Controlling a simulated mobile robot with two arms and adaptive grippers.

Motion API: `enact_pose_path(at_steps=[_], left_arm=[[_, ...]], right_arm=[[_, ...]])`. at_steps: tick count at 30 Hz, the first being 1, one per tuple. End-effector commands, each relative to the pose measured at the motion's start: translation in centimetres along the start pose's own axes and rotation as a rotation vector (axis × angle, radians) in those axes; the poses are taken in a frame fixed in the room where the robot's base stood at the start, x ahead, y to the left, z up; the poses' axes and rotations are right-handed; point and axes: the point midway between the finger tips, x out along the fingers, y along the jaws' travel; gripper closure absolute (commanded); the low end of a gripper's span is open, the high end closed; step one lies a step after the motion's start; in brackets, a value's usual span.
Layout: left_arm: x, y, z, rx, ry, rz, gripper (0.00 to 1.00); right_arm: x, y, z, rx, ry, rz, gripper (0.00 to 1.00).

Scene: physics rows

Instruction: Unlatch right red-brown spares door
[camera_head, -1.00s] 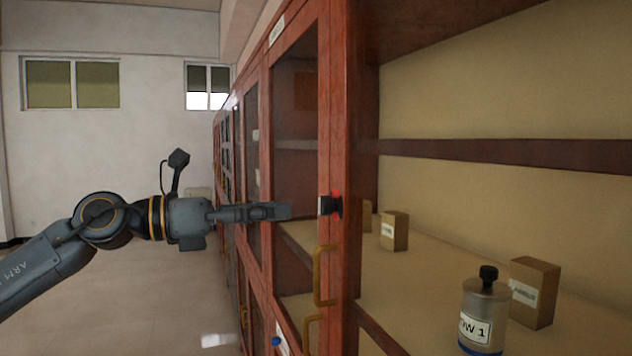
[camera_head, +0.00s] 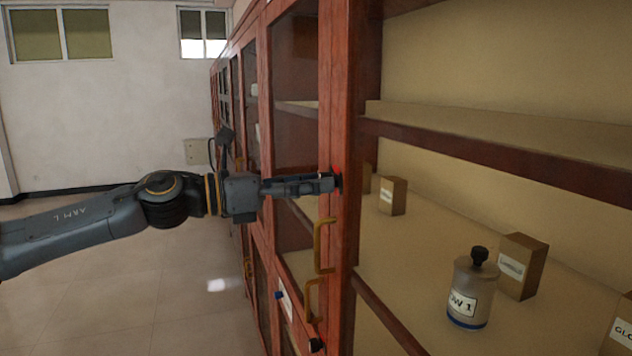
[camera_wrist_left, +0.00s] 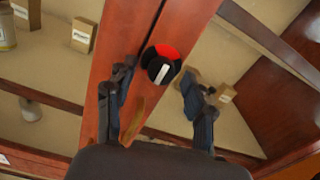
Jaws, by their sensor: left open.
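The red-brown door (camera_head: 330,110) with glass panes stands along the cabinet front in the head view. Its latch is a black knob with red on its rim and a white bar; a small part of it (camera_head: 338,176) shows past my gripper. In the left wrist view the latch knob (camera_wrist_left: 161,64) lies between and beyond the two fingers, its white bar tilted. My left gripper (camera_head: 330,184) is open, with its fingertips at the latch; I cannot tell whether they touch it. A brass handle (camera_head: 320,247) is on the door below the latch. My right gripper is not in view.
Right of the door the open shelf holds a labelled bottle (camera_head: 472,288) and several cardboard boxes, one beside the bottle (camera_head: 520,266). Another black knob (camera_head: 316,345) sits lower on the cabinet. The floor (camera_head: 150,290) at left is clear.

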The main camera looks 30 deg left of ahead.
Motion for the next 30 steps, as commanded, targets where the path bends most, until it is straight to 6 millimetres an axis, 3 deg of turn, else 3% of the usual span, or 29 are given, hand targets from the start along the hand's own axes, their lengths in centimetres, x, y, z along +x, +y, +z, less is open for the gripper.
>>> enact_pose_path(at_steps=[16, 17, 24, 30], left_arm=[[1.15, -0.1, -0.05, -0.002, 0.0, -0.003, 0.47], [1.14, -0.1, -0.05, -0.002, 0.0, -0.003, 0.49], [1.13, -0.09, -0.06, -0.002, 0.0, -0.003, 0.98], [1.13, -0.08, -0.09, -0.009, 0.0, -0.002, 1.0]], right_arm=[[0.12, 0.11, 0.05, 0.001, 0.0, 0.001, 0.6], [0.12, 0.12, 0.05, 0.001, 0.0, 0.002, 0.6], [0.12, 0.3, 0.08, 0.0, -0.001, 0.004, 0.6], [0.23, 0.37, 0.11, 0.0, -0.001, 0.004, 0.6]])
